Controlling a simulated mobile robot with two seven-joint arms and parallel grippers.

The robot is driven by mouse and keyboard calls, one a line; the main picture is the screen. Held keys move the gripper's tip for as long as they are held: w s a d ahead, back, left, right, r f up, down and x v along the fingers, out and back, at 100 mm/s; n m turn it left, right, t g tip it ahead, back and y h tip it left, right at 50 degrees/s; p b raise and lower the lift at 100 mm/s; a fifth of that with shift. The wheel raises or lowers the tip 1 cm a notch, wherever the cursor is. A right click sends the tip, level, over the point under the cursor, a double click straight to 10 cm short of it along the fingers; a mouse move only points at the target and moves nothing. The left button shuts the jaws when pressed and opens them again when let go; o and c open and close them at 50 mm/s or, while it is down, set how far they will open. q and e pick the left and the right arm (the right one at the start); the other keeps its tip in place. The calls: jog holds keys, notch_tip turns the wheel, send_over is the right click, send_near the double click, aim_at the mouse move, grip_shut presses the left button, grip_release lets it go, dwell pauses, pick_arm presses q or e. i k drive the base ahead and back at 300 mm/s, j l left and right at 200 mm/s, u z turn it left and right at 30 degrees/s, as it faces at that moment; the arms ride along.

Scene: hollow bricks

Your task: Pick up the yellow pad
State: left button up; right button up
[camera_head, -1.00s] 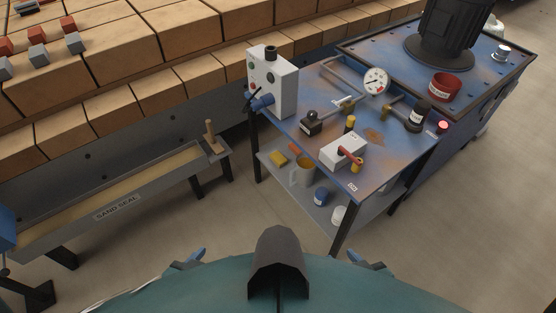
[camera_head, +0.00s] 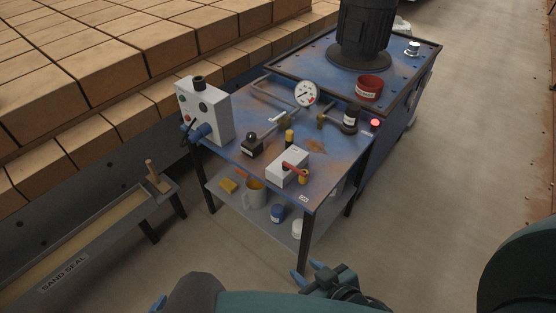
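The yellow pad (camera_head: 228,185) lies on the grey lower shelf (camera_head: 240,212) of the blue table, near the shelf's left end. It is left of a grey mug (camera_head: 255,194). My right gripper (camera_head: 309,273) shows at the bottom, in front of the table's front leg and well away from the pad. Its two blue fingertips are apart, with nothing between them. Of my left gripper (camera_head: 158,303) only a blue tip shows at the bottom edge; the rest is hidden.
The blue tabletop (camera_head: 235,150) above the shelf holds a grey box (camera_head: 204,112), a gauge (camera_head: 306,94) and valves. A blue cap (camera_head: 278,213) and a white item (camera_head: 298,229) stand on the shelf. A sand trough (camera_head: 85,240) is at left. Floor at right is clear.

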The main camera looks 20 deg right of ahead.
aim_at(227, 184)
jog(key=i+j, duration=0.75)
jog(key=j, duration=0.25)
jog(key=i+j+z, duration=0.1)
jog(key=i+j, duration=0.65)
jog(key=j, duration=0.25)
